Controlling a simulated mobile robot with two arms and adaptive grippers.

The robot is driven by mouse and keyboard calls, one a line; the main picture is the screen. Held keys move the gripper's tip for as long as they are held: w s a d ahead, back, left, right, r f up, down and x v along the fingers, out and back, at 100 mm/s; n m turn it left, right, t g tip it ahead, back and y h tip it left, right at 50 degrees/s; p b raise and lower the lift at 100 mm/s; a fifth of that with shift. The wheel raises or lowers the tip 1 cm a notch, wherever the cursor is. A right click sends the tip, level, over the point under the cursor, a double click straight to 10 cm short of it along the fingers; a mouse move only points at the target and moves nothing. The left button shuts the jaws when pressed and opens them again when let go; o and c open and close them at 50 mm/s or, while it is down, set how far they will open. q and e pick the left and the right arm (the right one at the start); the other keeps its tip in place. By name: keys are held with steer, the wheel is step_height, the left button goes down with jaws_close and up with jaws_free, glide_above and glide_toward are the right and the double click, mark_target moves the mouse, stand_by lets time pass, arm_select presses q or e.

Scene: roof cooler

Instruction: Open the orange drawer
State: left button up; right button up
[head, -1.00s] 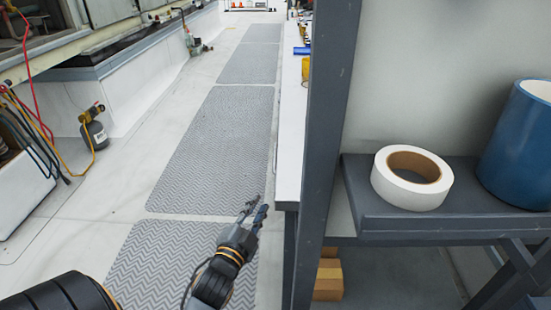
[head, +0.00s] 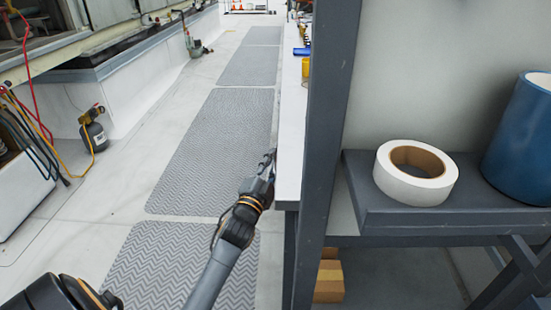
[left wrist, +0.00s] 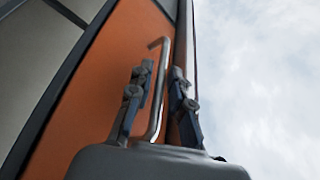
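The orange drawer (left wrist: 103,80) fills the middle left of the left wrist view, seen very close and at a slant. A thin bent metal handle (left wrist: 157,88) stands out from its face. My left gripper (left wrist: 158,98) is open, with one finger on each side of the handle; I cannot tell whether either finger touches it. In the head view my left gripper (head: 268,163) is beside the edge of the white-topped bench (head: 290,140), its tips partly hidden. The drawer face is not visible in the head view. My right gripper is not in view.
A grey post (head: 333,110) stands right of the bench. A grey shelf (head: 440,212) holds a white tape roll (head: 415,172) and a blue cylinder (head: 520,145). Grey floor mats (head: 215,145) run along the open aisle. A small gas cylinder (head: 95,132) stands at left.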

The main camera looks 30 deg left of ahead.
arm_select(q)
steer(key=shift+x, duration=0.8)
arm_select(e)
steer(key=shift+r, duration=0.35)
arm_select(q)
jaws_close()
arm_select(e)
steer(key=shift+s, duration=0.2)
